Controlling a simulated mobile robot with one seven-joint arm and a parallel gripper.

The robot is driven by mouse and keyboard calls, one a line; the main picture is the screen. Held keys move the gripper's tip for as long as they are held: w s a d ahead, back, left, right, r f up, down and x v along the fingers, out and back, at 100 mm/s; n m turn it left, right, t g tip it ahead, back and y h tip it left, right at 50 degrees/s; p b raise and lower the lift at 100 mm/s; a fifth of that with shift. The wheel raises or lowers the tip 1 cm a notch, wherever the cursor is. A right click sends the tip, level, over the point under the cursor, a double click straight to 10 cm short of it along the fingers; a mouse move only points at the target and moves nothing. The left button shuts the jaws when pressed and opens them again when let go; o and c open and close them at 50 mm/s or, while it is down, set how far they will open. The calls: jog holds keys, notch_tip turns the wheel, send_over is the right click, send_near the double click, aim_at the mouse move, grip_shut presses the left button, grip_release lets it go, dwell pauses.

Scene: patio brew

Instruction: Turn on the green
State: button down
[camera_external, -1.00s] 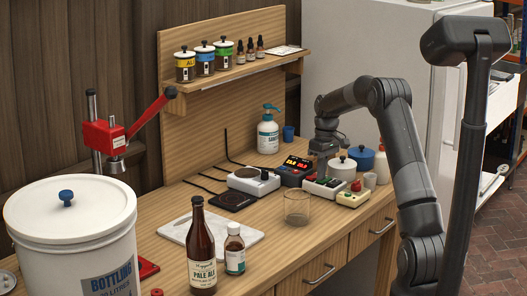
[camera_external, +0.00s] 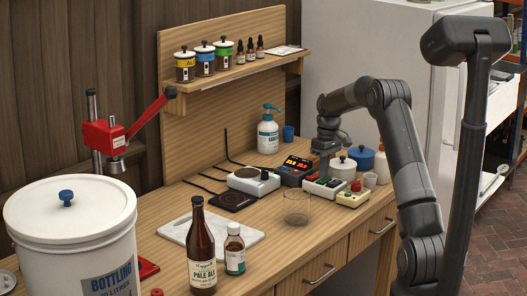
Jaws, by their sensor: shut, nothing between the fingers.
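Some green shows on the box, but the switches are too small to read whether one is on. My gripper (camera_external: 323,169) is shut and empty, pointing down just above the back of the switch box. The fingertips are small and dark, and I cannot tell whether they touch it.
A beige box with a red knob (camera_external: 356,187) stands right of the switch box, near white and blue-lidded pots (camera_external: 362,158). A glass beaker (camera_external: 297,206) stands in front. A brown bottle (camera_external: 201,250) and a small bottle (camera_external: 235,250) stand nearer the camera.

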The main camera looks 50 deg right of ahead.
aim_at(320, 182)
notch_tip(320, 182, up, 14)
jog(key=a, duration=0.1)
jog(key=shift+a, duration=0.4)
jog(key=shift+f, duration=0.1)
dwell(0.4)
